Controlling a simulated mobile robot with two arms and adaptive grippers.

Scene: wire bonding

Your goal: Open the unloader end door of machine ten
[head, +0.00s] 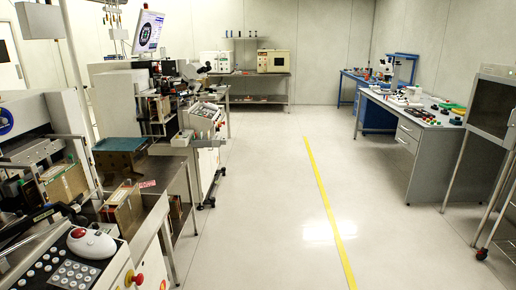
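Neither of my grippers is in view. A near machine (37,115) stands at the left edge, with a keypad panel (70,270), a trackball (90,243) and a red stop button (133,277). A second machine (108,82) stands behind it, with a tilted monitor (148,32) and its own grey control panel (206,119). I cannot read a number on either machine. I cannot make out which part is the unloader end door or whether it is open.
Open pale floor fills the middle, with a yellow line (325,205) along it. A workbench (408,134) with a microscope and a dark-fronted cabinet (493,103) on legs stand at right. A table (262,76) with boxy equipment stands at the back wall.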

